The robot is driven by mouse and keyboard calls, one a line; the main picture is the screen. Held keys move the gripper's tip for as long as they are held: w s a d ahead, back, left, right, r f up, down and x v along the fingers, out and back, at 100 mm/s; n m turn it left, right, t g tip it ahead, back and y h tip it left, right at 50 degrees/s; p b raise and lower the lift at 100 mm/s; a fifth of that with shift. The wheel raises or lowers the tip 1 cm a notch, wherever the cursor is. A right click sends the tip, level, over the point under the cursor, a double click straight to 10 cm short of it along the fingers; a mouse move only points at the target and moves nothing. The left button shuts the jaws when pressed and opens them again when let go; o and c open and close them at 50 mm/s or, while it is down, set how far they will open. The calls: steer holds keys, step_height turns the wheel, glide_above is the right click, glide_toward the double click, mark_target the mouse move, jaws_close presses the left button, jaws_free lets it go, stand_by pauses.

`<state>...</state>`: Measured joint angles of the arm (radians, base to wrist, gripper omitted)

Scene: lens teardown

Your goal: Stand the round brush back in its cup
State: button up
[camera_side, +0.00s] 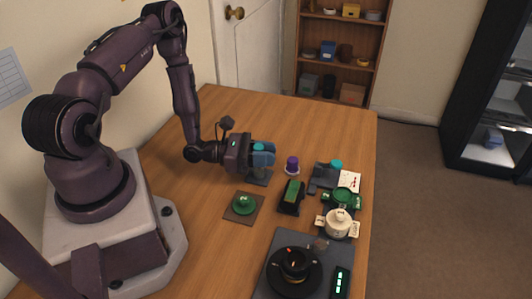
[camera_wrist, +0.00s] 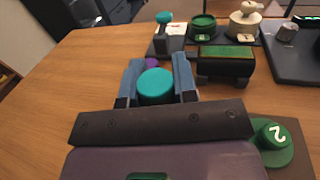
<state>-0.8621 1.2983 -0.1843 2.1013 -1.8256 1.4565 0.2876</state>
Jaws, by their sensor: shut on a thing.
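My gripper (camera_side: 262,155) reaches out level over the table, its blue fingers shut on the round brush. The brush shows as a teal round top (camera_wrist: 156,86) between the fingers in the wrist view, and as a bit of teal (camera_side: 258,146) in the side view. Its lower part is hidden by the fingers.
A purple-topped piece (camera_side: 292,164) stands close right of the fingers. A green-topped dark block (camera_side: 291,196), a green knob on a square plate (camera_side: 243,204) and a second teal-topped tool (camera_side: 336,164) are nearby. A grey mat (camera_side: 262,288) lies in front. The table's left back is clear.

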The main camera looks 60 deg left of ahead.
steer(key=shift+f, duration=0.45)
stand_by(0.5)
steer(key=o, duration=1.5)
steer(key=shift+r, duration=3.55)
